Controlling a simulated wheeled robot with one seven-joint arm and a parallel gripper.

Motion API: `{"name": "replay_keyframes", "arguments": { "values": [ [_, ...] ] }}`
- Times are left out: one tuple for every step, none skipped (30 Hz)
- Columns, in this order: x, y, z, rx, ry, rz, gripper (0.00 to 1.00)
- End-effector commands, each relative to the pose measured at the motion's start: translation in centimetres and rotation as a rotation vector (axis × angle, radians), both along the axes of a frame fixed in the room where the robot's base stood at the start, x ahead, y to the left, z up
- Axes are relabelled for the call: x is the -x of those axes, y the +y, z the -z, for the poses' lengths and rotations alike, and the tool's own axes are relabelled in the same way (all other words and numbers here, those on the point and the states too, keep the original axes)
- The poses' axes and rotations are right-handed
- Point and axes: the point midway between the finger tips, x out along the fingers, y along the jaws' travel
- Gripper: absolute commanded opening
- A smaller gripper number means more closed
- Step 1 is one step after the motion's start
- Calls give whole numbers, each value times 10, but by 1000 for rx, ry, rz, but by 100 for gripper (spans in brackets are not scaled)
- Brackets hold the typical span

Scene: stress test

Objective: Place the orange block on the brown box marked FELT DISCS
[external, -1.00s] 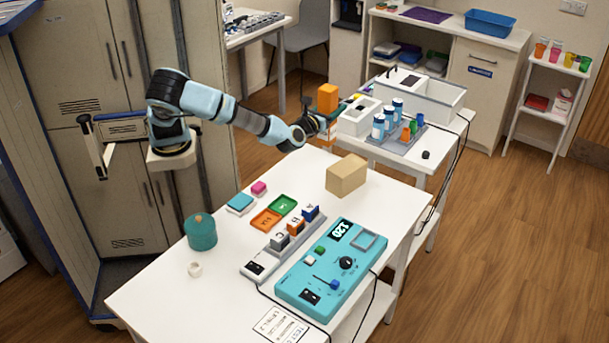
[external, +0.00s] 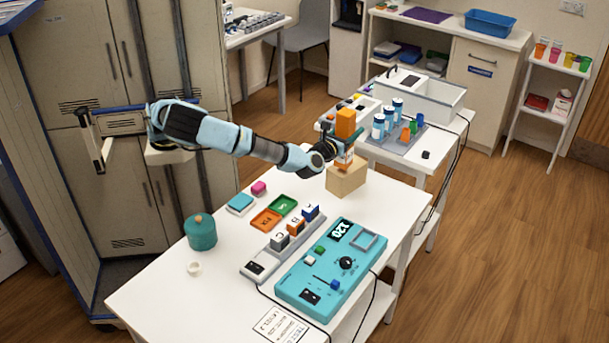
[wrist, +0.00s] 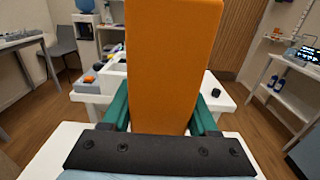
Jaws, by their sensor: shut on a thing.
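The tall orange block (external: 346,123) stands upright in my gripper (external: 343,152), above the tan-brown box (external: 347,180) on the white table. In the wrist view the block (wrist: 172,65) fills the middle, between the two green fingers (wrist: 162,115). My gripper is shut on its lower part. The block's lower end shows just over the box top in the external view; I cannot tell whether it touches. The box's marking is not readable from here, and the block and gripper hide the box in the wrist view.
The white table (external: 150,295) also holds a teal console (external: 330,270), a grey rail with lettered blocks (external: 268,250), small orange and green trays, and a teal pot (external: 201,232). A second table with bottles (external: 378,125) stands just behind the box.

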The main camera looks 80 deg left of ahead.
Motion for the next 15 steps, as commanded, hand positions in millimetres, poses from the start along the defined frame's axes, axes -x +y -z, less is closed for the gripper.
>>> {"name": "replay_keyframes", "arguments": {
  "values": [
    [0, 0, 6, -3, 0, 0, 0],
    [0, 0, 10, -4, 1, 0, 0],
    [0, 0, 14, -3, 0, 0, 0],
    [0, 0, 15, -2, -1, 0, 0],
    [0, 0, 16, -1, -1, 0, 0],
    [0, 0, 16, 0, -1, 0, 0],
    [0, 0, 16, 1, -2, 0, 0],
    [0, 0, 16, 1, -2, 0, 0],
    [0, 0, 16, 1, -2, 0, 0],
    [0, 0, 16, 0, -1, 0, 0],
    [0, 0, 17, 0, -1, 0, 0],
    [0, 0, 17, 0, -1, 0, 0],
    [0, 0, 18, 0, -1, 0, 0],
    [0, 0, 19, -1, -2, 0, 0],
    [0, 0, 21, 0, 0, 0, 61]
  ]
}}
